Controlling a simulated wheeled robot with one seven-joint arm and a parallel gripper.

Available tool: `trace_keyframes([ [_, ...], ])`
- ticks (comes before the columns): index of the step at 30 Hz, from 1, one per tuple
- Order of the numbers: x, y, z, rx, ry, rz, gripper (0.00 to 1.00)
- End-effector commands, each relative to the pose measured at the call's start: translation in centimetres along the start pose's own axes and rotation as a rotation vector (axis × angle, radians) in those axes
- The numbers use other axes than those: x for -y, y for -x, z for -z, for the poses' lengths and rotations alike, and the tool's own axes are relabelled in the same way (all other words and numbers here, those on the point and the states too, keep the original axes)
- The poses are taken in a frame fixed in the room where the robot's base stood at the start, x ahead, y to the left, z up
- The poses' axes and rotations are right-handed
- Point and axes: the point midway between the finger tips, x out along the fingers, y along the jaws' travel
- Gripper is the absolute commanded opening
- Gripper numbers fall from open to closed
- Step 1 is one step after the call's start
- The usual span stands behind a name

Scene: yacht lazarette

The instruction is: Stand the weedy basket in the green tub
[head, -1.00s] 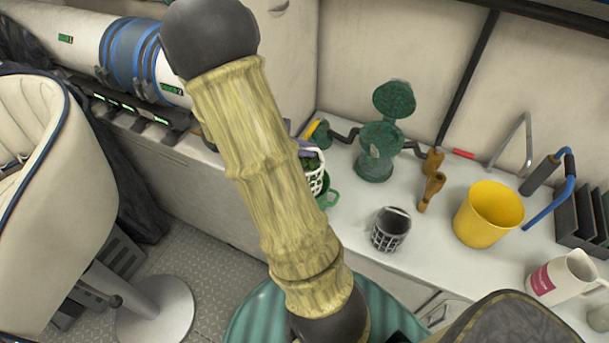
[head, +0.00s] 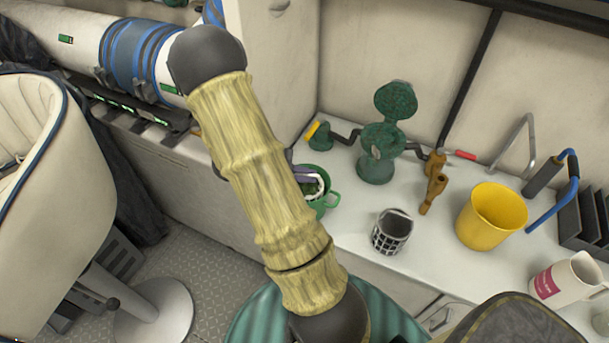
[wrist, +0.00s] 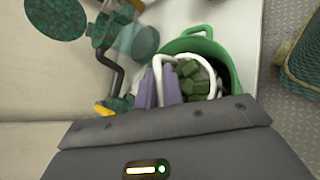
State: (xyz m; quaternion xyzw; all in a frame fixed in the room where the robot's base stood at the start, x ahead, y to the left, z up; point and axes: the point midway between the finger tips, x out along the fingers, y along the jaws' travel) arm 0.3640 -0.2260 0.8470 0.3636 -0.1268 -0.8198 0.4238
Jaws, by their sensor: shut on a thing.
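The weedy basket (wrist: 211,80) is white with dark green weed in it. In the head view its white rim (head: 320,184) shows inside the mouth of the green tub (head: 331,200), and its lattice side is hidden. In the wrist view the tub's wall (wrist: 228,53) curves around the basket's far and right sides. My gripper (wrist: 166,84) has purple fingers and is shut on the basket at its white handle. The fingers (head: 304,173) show just above the tub in the head view. I cannot tell whether the basket touches the tub's bottom.
A dark lattice basket (head: 391,233) stands empty-looking on the white counter. A wall rises behind.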

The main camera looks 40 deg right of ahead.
Motion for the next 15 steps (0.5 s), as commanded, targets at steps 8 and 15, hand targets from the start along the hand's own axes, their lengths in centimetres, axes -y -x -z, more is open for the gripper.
trace_keyframes([
  [8, 0.09, 0.15, 0.22, -0.004, 0.002, -0.005, 0.00],
  [15, 0.12, 0.17, 0.25, -0.004, 0.002, -0.005, 0.30],
])
